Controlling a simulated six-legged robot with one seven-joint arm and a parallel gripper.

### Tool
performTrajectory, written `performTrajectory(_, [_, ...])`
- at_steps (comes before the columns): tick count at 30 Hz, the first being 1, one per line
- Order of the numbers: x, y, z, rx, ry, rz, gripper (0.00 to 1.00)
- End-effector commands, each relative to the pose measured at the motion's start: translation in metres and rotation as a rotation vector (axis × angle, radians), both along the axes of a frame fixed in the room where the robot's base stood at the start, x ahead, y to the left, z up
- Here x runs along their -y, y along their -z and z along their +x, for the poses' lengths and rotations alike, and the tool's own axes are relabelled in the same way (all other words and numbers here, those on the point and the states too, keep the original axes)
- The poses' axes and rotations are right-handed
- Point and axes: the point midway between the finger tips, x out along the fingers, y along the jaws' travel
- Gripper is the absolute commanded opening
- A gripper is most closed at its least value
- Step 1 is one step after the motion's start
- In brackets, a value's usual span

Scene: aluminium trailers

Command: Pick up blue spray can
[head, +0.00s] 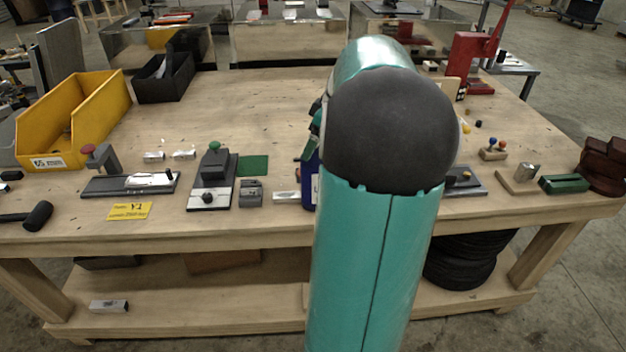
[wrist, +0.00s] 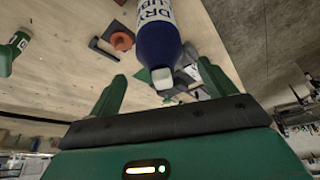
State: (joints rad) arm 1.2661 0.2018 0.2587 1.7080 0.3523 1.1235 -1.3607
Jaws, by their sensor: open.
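In the head view only a strip of the blue can (head: 309,188) shows, beside my arm, which hides the rest. My gripper (wrist: 161,72) is open, with its two green fingers apart. In the wrist view the can lies beyond the fingertips, in line with the gap between them. Nothing is held, and I see no contact with the can.
The wooden workbench (head: 245,105) holds a yellow bin (head: 88,108), a black bin (head: 165,82) and a black clamp fixture (head: 213,175) left of the can. A green square (head: 253,166) lies nearby. A red press (head: 472,60) stands at the back right. The bench middle is fairly clear.

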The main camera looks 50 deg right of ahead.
Motion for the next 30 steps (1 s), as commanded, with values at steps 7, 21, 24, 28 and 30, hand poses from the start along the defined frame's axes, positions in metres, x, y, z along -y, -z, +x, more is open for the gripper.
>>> performTrajectory(7, [-0.006,0.032,0.016,-0.001,-0.003,0.004,0.83])
performTrajectory(21, [-0.006,0.034,0.017,0.0,-0.002,0.001,0.42])
performTrajectory(24, [-0.006,0.034,0.017,0.0,-0.002,0.001,0.22])
performTrajectory(28, [-0.006,0.033,0.017,0.001,-0.001,0.001,0.07])
performTrajectory(30, [-0.006,0.033,0.017,0.001,-0.001,0.001,0.07])
